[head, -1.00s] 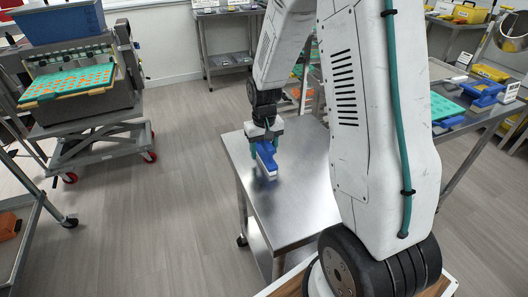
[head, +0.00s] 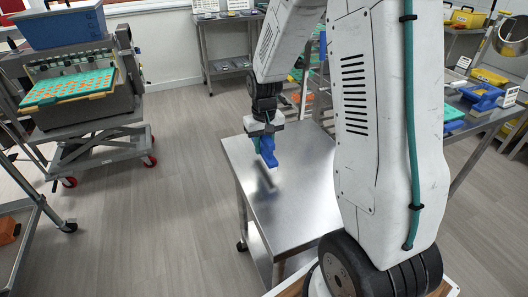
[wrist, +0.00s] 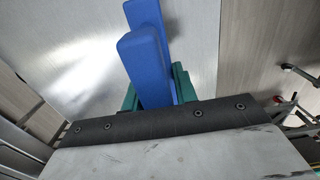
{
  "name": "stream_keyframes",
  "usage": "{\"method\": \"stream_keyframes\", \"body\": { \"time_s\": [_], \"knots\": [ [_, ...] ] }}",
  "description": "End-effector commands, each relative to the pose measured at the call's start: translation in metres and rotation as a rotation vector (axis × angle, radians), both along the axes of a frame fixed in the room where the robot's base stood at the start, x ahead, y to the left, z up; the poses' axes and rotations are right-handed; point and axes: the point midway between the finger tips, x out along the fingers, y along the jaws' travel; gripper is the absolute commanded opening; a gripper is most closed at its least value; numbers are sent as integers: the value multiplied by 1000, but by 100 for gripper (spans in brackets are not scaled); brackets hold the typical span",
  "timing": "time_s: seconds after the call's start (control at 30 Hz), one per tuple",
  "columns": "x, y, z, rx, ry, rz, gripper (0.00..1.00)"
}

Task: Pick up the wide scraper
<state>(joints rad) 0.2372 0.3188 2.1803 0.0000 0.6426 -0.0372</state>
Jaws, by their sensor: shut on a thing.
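The wide scraper (head: 267,152) is blue and hangs below my gripper (head: 262,142) in the head view, a little above the steel table, with a dark reflection or shadow under it. In the wrist view the blue scraper (wrist: 148,68) stands between the green fingers of my gripper (wrist: 155,92), which are shut on it. Its lower parts are partly hidden behind its own handle and the gripper body.
The steel table (head: 300,205) under the gripper is otherwise bare. A grey machine with a green and orange tray (head: 70,86) stands on a cart at the left. A side table with blue items (head: 482,95) is at the right. Grey floor lies open between.

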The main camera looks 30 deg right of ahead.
Motion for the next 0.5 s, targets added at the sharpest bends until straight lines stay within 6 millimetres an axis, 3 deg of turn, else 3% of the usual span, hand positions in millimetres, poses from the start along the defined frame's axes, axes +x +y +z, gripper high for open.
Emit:
{"method": "stream_keyframes", "body": {
  "time_s": [0.5],
  "knots": [
    [105,-48,10,0,-2,0,0]
  ]
}}
